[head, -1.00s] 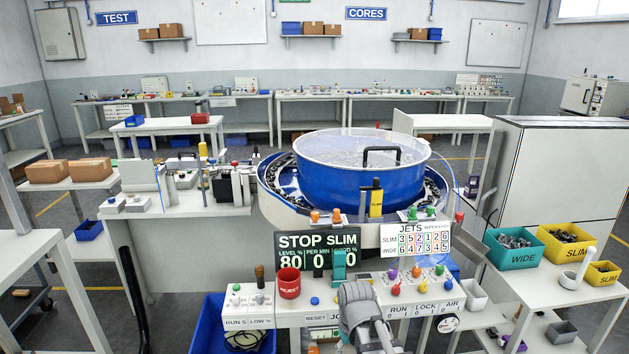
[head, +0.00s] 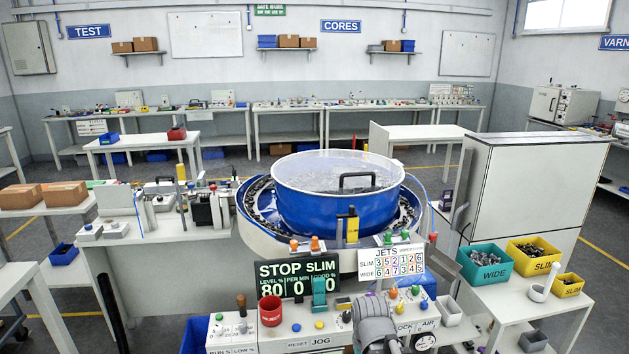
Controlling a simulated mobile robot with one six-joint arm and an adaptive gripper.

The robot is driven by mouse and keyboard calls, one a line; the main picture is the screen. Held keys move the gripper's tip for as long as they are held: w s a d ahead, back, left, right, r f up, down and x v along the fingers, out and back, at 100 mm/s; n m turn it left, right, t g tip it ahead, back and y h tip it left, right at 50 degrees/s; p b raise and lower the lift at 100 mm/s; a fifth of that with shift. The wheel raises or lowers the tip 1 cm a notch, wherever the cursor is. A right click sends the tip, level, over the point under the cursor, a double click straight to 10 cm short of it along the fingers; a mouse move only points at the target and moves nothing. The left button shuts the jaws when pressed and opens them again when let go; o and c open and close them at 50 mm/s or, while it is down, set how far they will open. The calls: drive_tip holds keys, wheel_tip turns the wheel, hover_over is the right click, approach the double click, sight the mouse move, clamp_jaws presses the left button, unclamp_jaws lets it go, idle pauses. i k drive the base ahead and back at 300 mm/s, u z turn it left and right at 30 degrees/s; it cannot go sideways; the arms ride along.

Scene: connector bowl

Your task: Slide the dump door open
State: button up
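The blue bowl feeder (head: 335,210) with a clear lid and black handle (head: 356,181) stands in the middle of the head view. A yellow plate with a black upper part (head: 348,228) stands upright at the bowl's front. I cannot tell which part is the dump door or whether it is open. A grey link of my arm rises at the bottom centre in front of the control panel. My gripper's fingers are not in view.
The control panel (head: 290,343) carries knobs, levers and a red cup (head: 270,310). A display (head: 297,278) reads STOP SLIM. A teal upright part (head: 319,292) stands before it. Teal (head: 485,266) and yellow (head: 533,257) bins sit on the right table.

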sight(431, 236)
drive_tip(key=k, duration=1.35)
drive_tip(key=z, duration=0.5)
drive_tip(key=i, duration=1.9)
drive_tip(key=u, duration=0.05)
